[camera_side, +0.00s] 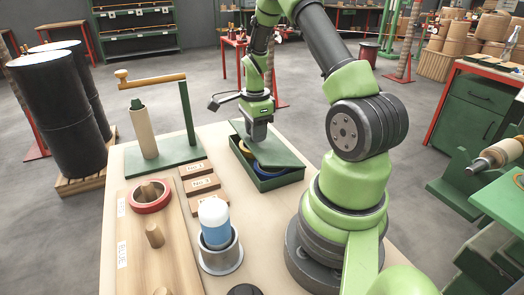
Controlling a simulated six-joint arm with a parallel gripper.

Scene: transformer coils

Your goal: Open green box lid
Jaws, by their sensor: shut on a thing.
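The green box (275,181) stands on the table just left of my base. Its green lid (283,154) is tilted and shifted, and it lies partly over the box's open top. Some blue and yellow contents (256,166) show in the gap at the box's left side. My gripper (257,138) points down at the lid's left part and is shut on the lid. The fingertips and the exact place of the grip are hidden behind the gripper body.
Left of the box are wooden labelled blocks (201,184), a green winding stand (165,163), a red ring (150,196) on a wooden board (162,250), and a blue-and-white bottle (214,222) in a metal cup (221,258). Bare table lies in front of the box.

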